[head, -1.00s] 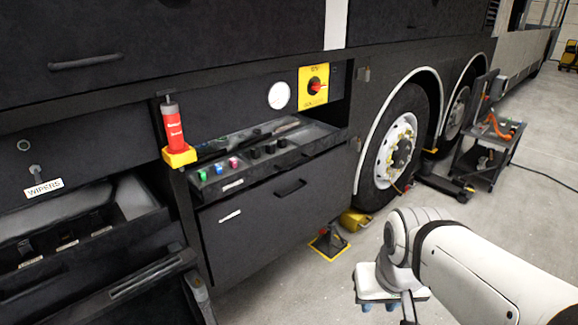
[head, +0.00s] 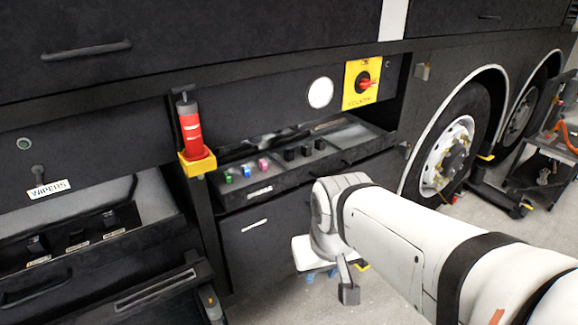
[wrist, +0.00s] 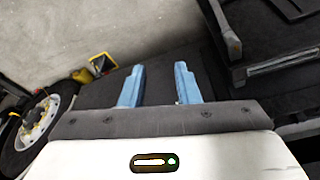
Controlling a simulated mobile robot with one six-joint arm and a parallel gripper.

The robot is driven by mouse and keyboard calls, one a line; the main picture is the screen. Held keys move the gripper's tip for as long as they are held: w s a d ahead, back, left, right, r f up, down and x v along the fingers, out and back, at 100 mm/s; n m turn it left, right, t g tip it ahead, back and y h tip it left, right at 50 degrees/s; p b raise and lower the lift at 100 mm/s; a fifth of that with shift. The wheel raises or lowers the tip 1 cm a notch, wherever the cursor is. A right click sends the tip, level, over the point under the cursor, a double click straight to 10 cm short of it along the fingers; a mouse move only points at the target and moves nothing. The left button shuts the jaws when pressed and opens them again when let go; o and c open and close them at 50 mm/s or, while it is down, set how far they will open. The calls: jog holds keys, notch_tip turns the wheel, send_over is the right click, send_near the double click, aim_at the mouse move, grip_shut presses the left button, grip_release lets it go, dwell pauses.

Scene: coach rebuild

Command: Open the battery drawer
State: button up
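A closed dark panel (head: 250,262) with a white label strip (head: 254,226) fills the lower bay below a shallow tray (head: 235,195) of coloured and black knobs. The label is too small to read, so I cannot confirm that this is the battery drawer. My arm hides the panel's right part, and its handle does not show. My gripper (wrist: 160,85) is open and empty, its two blue fingers apart in the wrist view with a dark surface beyond them. In the head view, it is mostly hidden below my arm, pointing downward in front of the panel.
A red cylinder in a yellow holder (head: 197,162) stands at the tray's left. A wheel (head: 447,155) and a cart (head: 540,175) are at right.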

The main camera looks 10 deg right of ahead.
jog(key=w+f+m+t+y+b, duration=0.1)
jog(key=w+f+m+y+b, duration=0.2)
jog(key=w, duration=0.5)
jog(key=w+f+m+t+y+b, duration=0.1)
jog(key=w+f+y+b, duration=0.1)
jog(key=w+f+b, duration=0.5)
jog(key=w+f+m+t+y+b, duration=0.1)
jog(key=w+f+m+y+b, duration=0.15)
jog(key=w, duration=0.65)
jog(key=w+d+f+m+t+h+b, duration=0.1)
jog(key=w+d+f+m+t+b, duration=0.25)
jog(key=w+d, duration=0.35)
jog(key=w+d+f+m+t+b, duration=0.25)
jog(key=w+d+f, duration=0.2)
jog(key=d, duration=0.45)
jog(key=w+d+f+m+t+h+b, duration=0.1)
jog(key=w+d+f+m+t+b, duration=0.15)
jog(key=w+d+f, duration=0.4)
jog(key=shift+n+t, duration=0.25)
jog(key=shift+n, duration=0.25)
jog(key=w, duration=0.2)
jog(key=w+a, duration=0.1)
jog(key=w, duration=0.2)
jog(key=shift+w+a+r, duration=0.1)
jog(key=shift+w, duration=0.05)
